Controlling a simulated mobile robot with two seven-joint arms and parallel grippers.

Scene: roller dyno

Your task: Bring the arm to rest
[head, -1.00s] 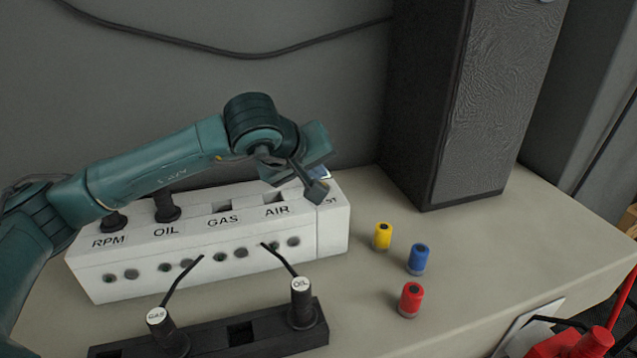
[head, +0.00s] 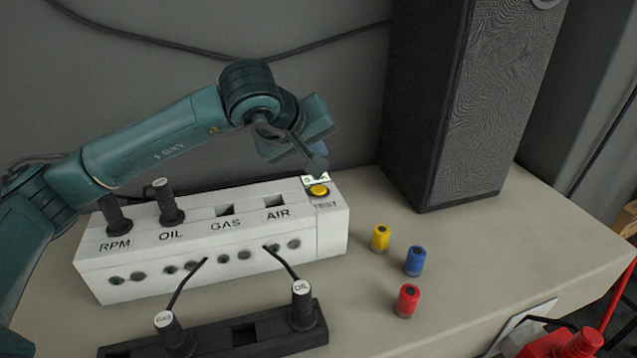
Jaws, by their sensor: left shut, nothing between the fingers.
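My left gripper (head: 318,165) is shut and empty. It hangs in the air above the right end of the white box (head: 200,258), over a yellow button (head: 318,190) marked TEST, and appears clear of it. The arm comes in from the left, above the box. The box top has slots labelled RPM, OIL, GAS and AIR. Black plugs stand at RPM (head: 115,216) and OIL (head: 168,205); the GAS (head: 226,210) and AIR (head: 275,201) slots are empty. My right gripper is out of view.
A black rack (head: 215,338) in front holds a GAS plug (head: 168,330) and an OIL plug (head: 302,300). Yellow (head: 380,239), blue (head: 415,261) and red (head: 407,300) cylinders stand right of the box. A tall black speaker-like cabinet (head: 470,110) stands behind them.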

